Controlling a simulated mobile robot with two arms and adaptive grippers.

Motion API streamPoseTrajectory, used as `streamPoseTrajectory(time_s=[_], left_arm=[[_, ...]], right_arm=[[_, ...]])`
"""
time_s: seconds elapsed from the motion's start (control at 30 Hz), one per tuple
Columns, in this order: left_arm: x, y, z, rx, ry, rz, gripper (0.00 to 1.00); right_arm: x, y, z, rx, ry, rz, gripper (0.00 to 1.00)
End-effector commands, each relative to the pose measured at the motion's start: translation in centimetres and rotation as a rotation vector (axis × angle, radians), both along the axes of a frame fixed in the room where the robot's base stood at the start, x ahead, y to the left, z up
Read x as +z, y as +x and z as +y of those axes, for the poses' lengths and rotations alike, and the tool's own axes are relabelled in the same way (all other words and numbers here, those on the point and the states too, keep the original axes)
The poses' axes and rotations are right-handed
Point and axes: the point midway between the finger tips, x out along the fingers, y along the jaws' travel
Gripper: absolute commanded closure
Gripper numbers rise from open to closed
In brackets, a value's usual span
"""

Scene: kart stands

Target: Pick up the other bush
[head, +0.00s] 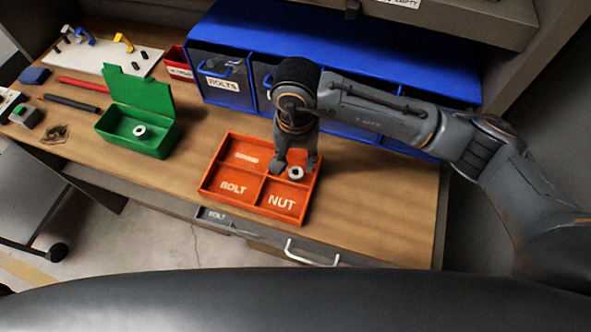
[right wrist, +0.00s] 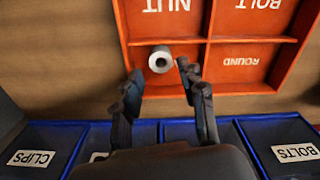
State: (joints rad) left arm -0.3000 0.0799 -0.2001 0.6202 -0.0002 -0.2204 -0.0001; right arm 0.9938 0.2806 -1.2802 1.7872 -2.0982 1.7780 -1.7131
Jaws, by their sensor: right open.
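A grey ring-shaped bush (head: 295,173) stands in the back right compartment of the orange tray (head: 232,213). It also shows in the right wrist view (right wrist: 160,60), with its hole facing up. My right gripper (head: 296,163) is open above that compartment, pointing down. In the right wrist view its fingertips (right wrist: 159,70) are on either side of the bush, with gaps showing. Another similar bush (head: 139,130) lies inside the open green box (head: 157,146) to the left. My left gripper is not in view.
Blue drawer bins (head: 222,62) stand behind the tray, close to my right arm. A red bin (head: 178,66), a white tool board (head: 100,54) and pens are at the left. The wooden bench (head: 375,215) is clear right of the tray.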

Motion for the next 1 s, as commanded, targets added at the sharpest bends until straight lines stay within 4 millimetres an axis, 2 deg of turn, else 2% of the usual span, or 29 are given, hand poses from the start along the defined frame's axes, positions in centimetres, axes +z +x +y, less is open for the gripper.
streamPoseTrajectory(time_s=[0.03,0.13,0.3,0.53,0.57,0.7,1.0], left_arm=[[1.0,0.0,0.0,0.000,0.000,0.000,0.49],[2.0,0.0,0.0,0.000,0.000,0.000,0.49],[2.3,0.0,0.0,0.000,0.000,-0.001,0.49],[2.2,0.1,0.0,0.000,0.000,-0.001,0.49],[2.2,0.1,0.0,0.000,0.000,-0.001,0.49],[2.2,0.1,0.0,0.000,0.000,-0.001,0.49],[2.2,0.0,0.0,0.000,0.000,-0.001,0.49]], right_arm=[[-0.4,-0.2,0.0,-0.001,-0.003,0.007,0.59],[-1.8,-0.2,0.1,-0.002,-0.003,0.007,0.59],[-3.9,0.0,0.1,-0.001,0.000,0.003,0.59],[-4.2,0.0,0.1,0.001,0.001,0.001,0.59],[-4.2,0.0,0.1,0.001,0.001,0.001,0.61],[-4.2,0.0,0.1,0.001,0.000,0.001,0.89],[-4.1,0.0,0.1,0.000,0.000,0.001,0.89]])
